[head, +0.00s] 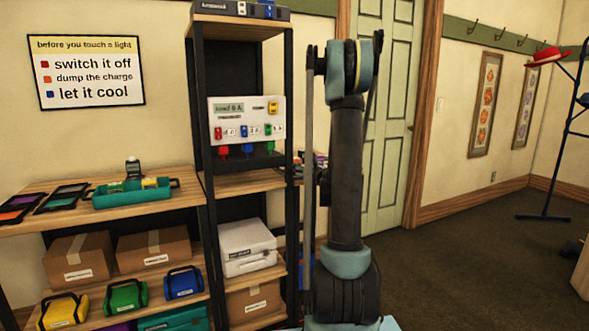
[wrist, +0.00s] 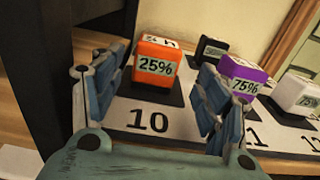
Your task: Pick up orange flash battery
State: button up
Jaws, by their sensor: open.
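The orange flash battery (wrist: 158,62) is a box with a "25%" label on its front, in the wrist view. It stands upright on a dark pad behind a large printed "10". My gripper (wrist: 152,108) is open, with one finger on each side of the view. The battery lies ahead of and between the fingers, and nothing is held. In the head view my arm stands in front of the shelf and hides that spot; I cannot make out the orange battery there.
A purple battery (wrist: 243,75) marked "75%" stands close on the right, partly behind my right finger. A white battery (wrist: 297,93) is farther right and a black one (wrist: 210,50) behind. A dark shelf post (wrist: 80,40) rises close on the left.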

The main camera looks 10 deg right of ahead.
aim_at(297, 164)
jog(key=shift+x, duration=3.1)
jog(key=shift+a, duration=0.2)
jog(key=shift+c, duration=0.3)
jog(key=shift+s, duration=0.1)
jog(key=c, duration=1.3)
